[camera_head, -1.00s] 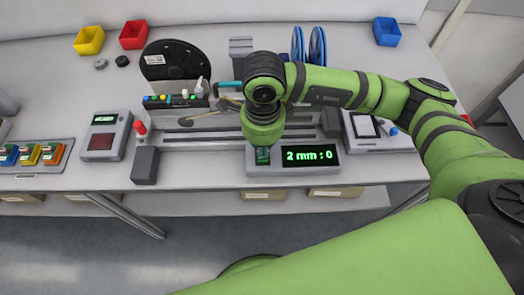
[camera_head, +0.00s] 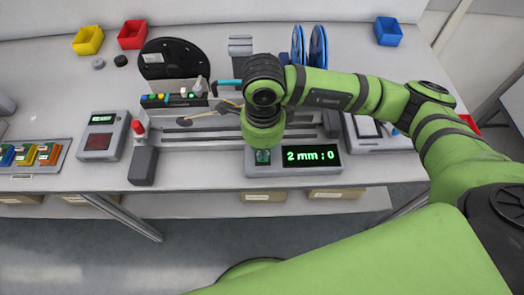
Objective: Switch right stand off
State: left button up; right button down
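The right stand (camera_head: 332,167) is a grey box at the table's front edge. Its display (camera_head: 311,156) is lit and reads "2 mm : 0" in green. My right arm comes in from the right, and its end (camera_head: 263,135) hangs over the left part of this stand. A small green patch (camera_head: 263,156) shows just below the arm's end; I cannot tell whether it is a switch or part of the gripper. My wrist hides the fingers and any contact. My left gripper is not in view.
A feeder with a black reel (camera_head: 173,60) and a row of coloured buttons stands behind left. A grey box with two screens (camera_head: 104,135) and a red knob (camera_head: 138,128) are to the left. Blue reels (camera_head: 317,47) stand behind the arm. Bins line the back.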

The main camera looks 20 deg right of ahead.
jog(key=shift+f+b, duration=0.3)
jog(key=shift+r, duration=0.1)
jog(key=shift+r+p, duration=0.4)
jog(key=shift+r, duration=0.15)
jog(key=shift+r+p, duration=1.3)
jog(key=shift+r, duration=1.6)
